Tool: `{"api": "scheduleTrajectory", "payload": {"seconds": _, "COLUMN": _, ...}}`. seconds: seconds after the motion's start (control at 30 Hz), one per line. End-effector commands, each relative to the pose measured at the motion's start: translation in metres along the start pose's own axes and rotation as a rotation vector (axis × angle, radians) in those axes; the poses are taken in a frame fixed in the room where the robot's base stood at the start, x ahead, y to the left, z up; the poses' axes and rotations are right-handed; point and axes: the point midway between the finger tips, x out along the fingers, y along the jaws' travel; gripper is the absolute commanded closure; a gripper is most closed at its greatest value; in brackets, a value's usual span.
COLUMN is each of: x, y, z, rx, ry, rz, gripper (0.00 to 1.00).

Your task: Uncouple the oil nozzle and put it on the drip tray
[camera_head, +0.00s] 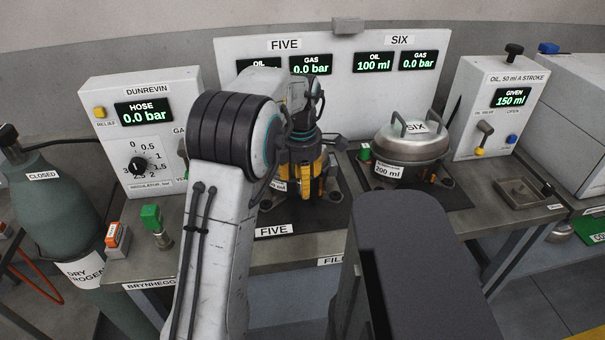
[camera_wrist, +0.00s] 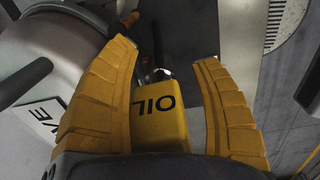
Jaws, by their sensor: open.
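The oil nozzle (camera_wrist: 160,118), a yellow block lettered OIL, lies between the two yellow fingers of my gripper (camera_wrist: 166,60) in the wrist view. My gripper is open, with a visible gap between the nozzle and the right finger. The nozzle's front end points at a small dark fitting beside the compressor marked FIVE (camera_wrist: 62,55); whether it is coupled there I cannot tell. In the head view my gripper (camera_head: 304,190) points down over station FIVE, and my arm hides most of that compressor. A shallow square tray (camera_head: 538,194), apparently the drip tray, sits at the bench's right end.
Compressor SIX (camera_head: 412,150) stands on a dark pallet right of my gripper. The oil dispenser (camera_head: 490,108), reading 150 ml, stands behind the tray. The hose regulator box (camera_head: 147,125) and a gas cylinder (camera_head: 62,215) stand at the left. The display panel (camera_head: 340,85) backs the bench.

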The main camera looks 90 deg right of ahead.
Motion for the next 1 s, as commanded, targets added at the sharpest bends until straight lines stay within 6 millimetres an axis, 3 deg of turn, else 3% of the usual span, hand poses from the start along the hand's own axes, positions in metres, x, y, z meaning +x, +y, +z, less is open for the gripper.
{"api": "scheduleTrajectory", "payload": {"seconds": 0.6, "x": 0.0, "y": 0.0, "z": 0.0, "rx": 0.0, "ry": 0.0, "rz": 0.0, "gripper": 0.43}}
{"api": "scheduleTrajectory", "payload": {"seconds": 1.0, "x": -0.0001, "y": -0.0001, "z": 0.0, "rx": 0.0, "ry": 0.0, "rz": 0.0, "gripper": 0.78}}
